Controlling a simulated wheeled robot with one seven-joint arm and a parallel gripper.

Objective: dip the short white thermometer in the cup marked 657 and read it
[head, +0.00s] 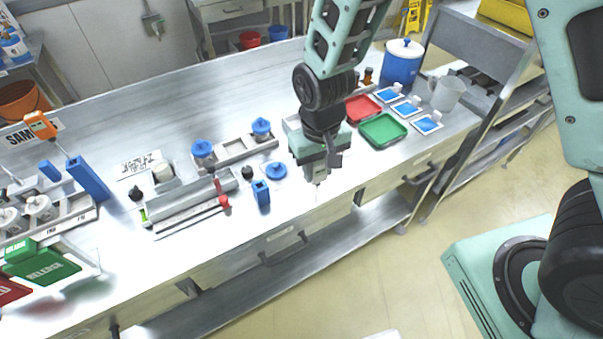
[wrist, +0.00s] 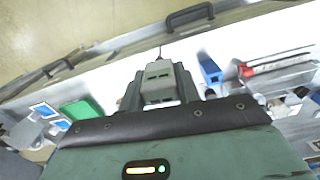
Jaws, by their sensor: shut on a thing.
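My gripper (head: 317,172) hangs over the front edge of the steel bench in the head view. It is shut on a short white thermometer (head: 319,177), whose thin probe points down. In the wrist view the thermometer's pale body (wrist: 158,82) sits between the fingers (wrist: 158,90), its probe sticking out past them. Blue-lidded cups (head: 203,149) (head: 261,127) stand by a grey rack left of the gripper. A blue lid-like round thing (head: 277,171) is on the bench closer by. No number 657 is legible, so I cannot tell which cup bears it.
An orange-headed thermometer (head: 40,125) is at the far left near a blue holder (head: 88,179). A small blue block (head: 262,193) stands left of the gripper. Red (head: 361,108) and green (head: 383,130) trays lie right. A blue canister (head: 402,65) stands behind them.

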